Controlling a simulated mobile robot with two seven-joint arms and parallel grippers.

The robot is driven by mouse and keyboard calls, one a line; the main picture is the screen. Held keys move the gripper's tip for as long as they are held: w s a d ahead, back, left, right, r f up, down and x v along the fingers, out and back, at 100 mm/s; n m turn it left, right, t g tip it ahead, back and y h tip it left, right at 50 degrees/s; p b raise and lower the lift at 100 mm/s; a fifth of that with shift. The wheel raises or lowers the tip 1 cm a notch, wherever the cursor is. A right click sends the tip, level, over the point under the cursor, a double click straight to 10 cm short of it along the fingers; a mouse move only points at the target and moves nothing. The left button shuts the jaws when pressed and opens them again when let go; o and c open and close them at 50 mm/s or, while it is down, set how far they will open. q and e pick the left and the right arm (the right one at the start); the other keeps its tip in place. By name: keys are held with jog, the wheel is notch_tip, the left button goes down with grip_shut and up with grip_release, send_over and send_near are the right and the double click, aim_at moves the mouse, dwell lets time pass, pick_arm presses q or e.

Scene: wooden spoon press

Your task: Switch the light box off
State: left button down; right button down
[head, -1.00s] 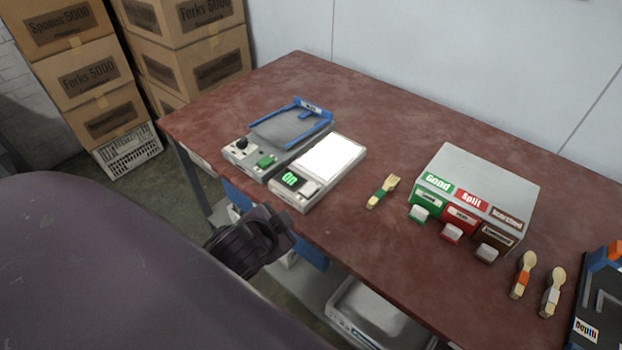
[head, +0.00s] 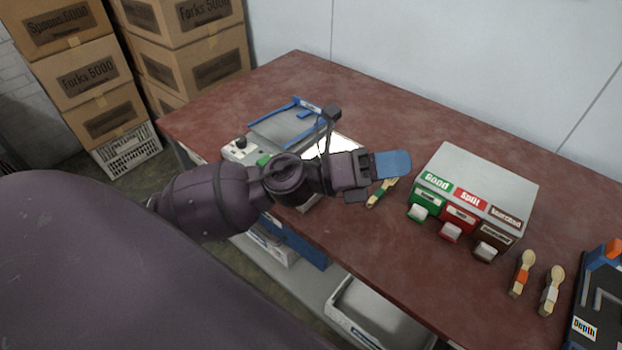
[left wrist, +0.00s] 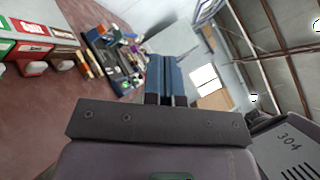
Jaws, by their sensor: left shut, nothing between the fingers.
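The light box (head: 346,145) sits on the red-brown table, mostly behind my left arm. A strip of its bright white panel still shows, so it is lit. Its front display and switch are hidden behind the arm. My left gripper (head: 392,164) reaches across in front of the light box, its blue fingers shut and empty, pointing right toward the sorting box. In the left wrist view, the shut blue fingers (left wrist: 165,77) point away over the table. My right gripper is not in view.
A grey device with a blue frame (head: 283,126) stands left of the light box. A green-banded wooden fork bundle (head: 381,193) lies just below my gripper. The Good/Split sorting box (head: 484,180) stands to the right. The table's back is clear.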

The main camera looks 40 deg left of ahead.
pick_arm(q)
jog(key=a+f+m+g+y, duration=0.3)
jog(key=f+m+g+y, duration=0.4)
jog(key=m+g, duration=0.6)
jog(key=w+a+m+t+y, duration=0.1)
jog(key=w+a+m+y, duration=0.1)
jog(key=a+y, duration=0.3)
jog(key=w+a+m+t+y, duration=0.1)
jog(key=w+a+m+y, duration=0.1)
jog(key=a, duration=1)
jog(key=f+m+y, duration=0.1)
jog(key=y, duration=0.1)
jog(key=shift+w+t+y, duration=0.3)
jog(key=shift+y, duration=0.1)
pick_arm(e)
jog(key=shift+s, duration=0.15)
